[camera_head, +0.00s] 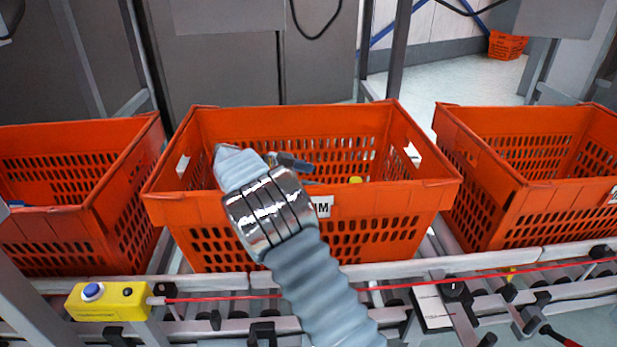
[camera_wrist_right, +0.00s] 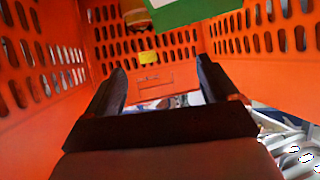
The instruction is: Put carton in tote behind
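The middle orange tote (camera_head: 375,215) stands on the roller conveyor, and my right arm reaches over its front wall into it. My right gripper (camera_head: 290,162) is inside this tote, mostly hidden by my wrist in the head view. In the right wrist view my right gripper (camera_wrist_right: 163,88) has its two dark fingers spread apart, with nothing held between them. A green box-like thing (camera_wrist_right: 186,12) shows at the top of that view, beyond the fingertips and apart from them; I cannot tell if it is the carton. My left gripper is not in view.
Another orange tote (camera_head: 78,212) stands at left and one (camera_head: 495,215) at right. A small yellow thing (camera_head: 355,180) shows inside the middle tote. A yellow button box (camera_head: 108,301) sits on the conveyor's front rail. Grey posts and panels stand behind the totes.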

